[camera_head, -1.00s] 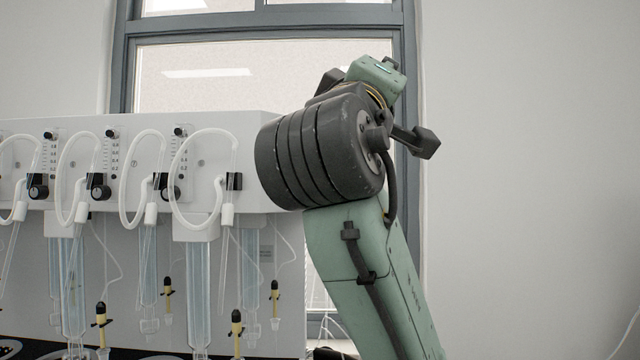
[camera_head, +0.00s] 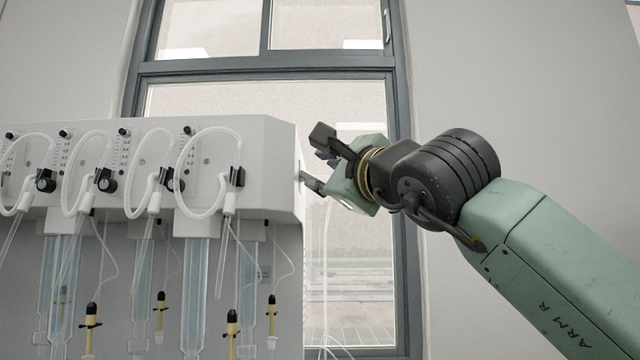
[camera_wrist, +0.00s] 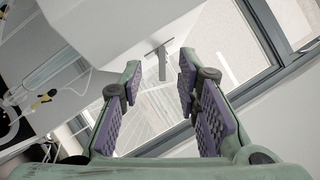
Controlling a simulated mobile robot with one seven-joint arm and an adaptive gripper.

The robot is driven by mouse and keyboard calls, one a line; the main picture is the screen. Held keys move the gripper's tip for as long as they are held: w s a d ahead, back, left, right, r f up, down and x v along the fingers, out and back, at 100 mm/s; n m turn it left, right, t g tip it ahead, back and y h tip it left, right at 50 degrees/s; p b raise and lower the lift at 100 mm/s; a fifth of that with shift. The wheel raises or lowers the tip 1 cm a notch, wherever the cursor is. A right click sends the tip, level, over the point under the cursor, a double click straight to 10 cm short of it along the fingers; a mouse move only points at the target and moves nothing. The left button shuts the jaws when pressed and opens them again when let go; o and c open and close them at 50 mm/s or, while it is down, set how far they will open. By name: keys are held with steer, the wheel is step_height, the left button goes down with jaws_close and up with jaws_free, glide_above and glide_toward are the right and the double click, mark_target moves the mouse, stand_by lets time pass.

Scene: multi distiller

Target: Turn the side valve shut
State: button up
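The side valve (camera_wrist: 162,58) is a small grey T-shaped handle on the side face of the white distiller body (camera_wrist: 100,25). In the wrist view it shows just beyond and between the fingertips. My gripper (camera_wrist: 160,72) is open, its purple ribbed pads spread to either side with nothing between them. In the head view the distiller (camera_head: 270,150) stands at left, and my gripper (camera_head: 312,184) reaches in from the right to its right side face. The valve is mostly hidden there. I cannot tell whether the fingers touch it.
White tube loops (camera_head: 208,172), black knobs (camera_head: 106,180) and glass columns (camera_head: 195,290) line the distiller's front. Yellow-and-black droppers (camera_head: 232,325) hang below. A grey-framed window (camera_head: 350,75) is behind. The space right of the distiller holds only my arm.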

steer(key=w+m+h+p, duration=0.1)
steer(key=w+h+p, duration=0.1)
steer(key=w, duration=0.9)
steer(key=shift+a+r+p, duration=0.35)
steer(key=shift+a+p, duration=0.1)
steer(key=shift+p, duration=0.4)
steer(key=shift+w, duration=0.1)
steer(key=shift+c, duration=0.6)
jaws_close()
